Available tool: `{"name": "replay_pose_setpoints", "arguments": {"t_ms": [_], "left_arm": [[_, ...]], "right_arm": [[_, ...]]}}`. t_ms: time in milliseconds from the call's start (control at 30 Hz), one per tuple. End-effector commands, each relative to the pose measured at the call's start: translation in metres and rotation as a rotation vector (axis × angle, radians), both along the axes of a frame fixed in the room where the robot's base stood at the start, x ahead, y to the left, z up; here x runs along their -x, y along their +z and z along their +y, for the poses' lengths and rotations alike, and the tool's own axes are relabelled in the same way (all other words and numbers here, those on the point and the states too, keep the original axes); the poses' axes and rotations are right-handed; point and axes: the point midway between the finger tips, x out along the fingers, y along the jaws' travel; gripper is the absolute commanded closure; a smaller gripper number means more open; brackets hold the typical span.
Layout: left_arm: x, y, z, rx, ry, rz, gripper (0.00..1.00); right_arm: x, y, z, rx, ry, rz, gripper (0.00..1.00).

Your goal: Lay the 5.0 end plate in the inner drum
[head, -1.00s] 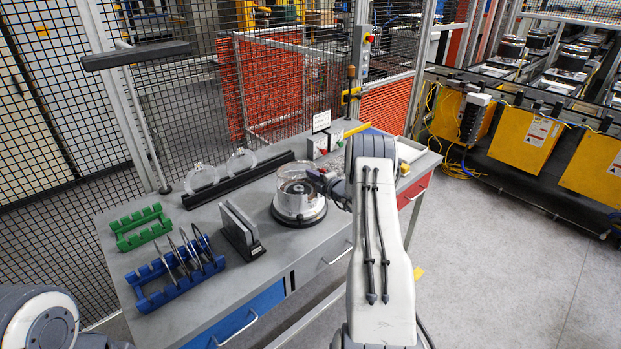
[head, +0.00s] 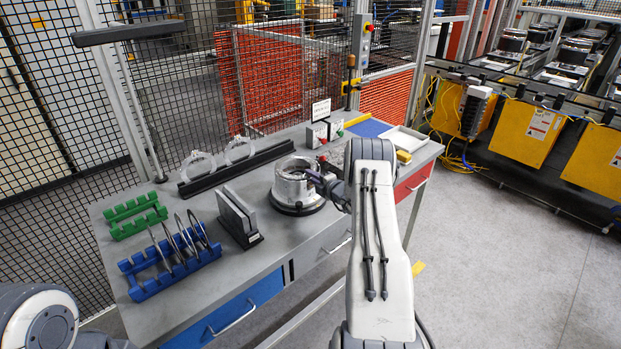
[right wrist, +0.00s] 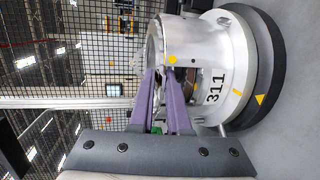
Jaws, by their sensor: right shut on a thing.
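The inner drum (head: 294,185) is an open-topped silvery cylinder on a dark round base on the table. In the right wrist view the drum (right wrist: 197,58) shows a side window and the number 311. My right gripper (head: 321,181) is at the drum's right side. In the right wrist view its purple fingers (right wrist: 166,74) reach to the drum's window and rim, close together. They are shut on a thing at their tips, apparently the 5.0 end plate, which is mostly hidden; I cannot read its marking. My left gripper is out of view.
A black holder with grey plates (head: 238,214) stands left of the drum. A blue rack with thin rings (head: 150,288) and a green rack (head: 134,215) are further left. A black rail with pale rings (head: 236,168) lies behind. Mesh fencing closes the back.

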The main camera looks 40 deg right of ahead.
Motion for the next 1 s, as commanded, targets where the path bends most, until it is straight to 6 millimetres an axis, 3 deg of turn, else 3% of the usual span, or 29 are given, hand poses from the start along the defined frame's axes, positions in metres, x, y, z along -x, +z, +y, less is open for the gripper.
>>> {"name": "replay_pose_setpoints", "arguments": {"t_ms": [33, 267, 300, 367, 1000], "left_arm": [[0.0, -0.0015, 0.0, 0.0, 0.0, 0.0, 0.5], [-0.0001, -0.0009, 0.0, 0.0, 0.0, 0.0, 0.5], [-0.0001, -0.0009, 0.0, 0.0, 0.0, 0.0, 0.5], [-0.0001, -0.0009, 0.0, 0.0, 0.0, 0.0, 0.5], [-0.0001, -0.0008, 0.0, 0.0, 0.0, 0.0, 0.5]], "right_arm": [[0.0011, -0.0071, 0.0026, -0.004, 0.003, 0.013, 1.0], [0.0016, -0.0079, 0.0032, -0.005, 0.004, 0.016, 1.0], [0.0015, -0.0078, 0.0033, -0.005, 0.004, 0.015, 0.69], [0.0014, -0.0071, 0.0029, -0.005, 0.004, 0.014, 0.5], [0.0019, -0.0057, 0.0005, -0.004, 0.0, 0.011, 0.5]]}}
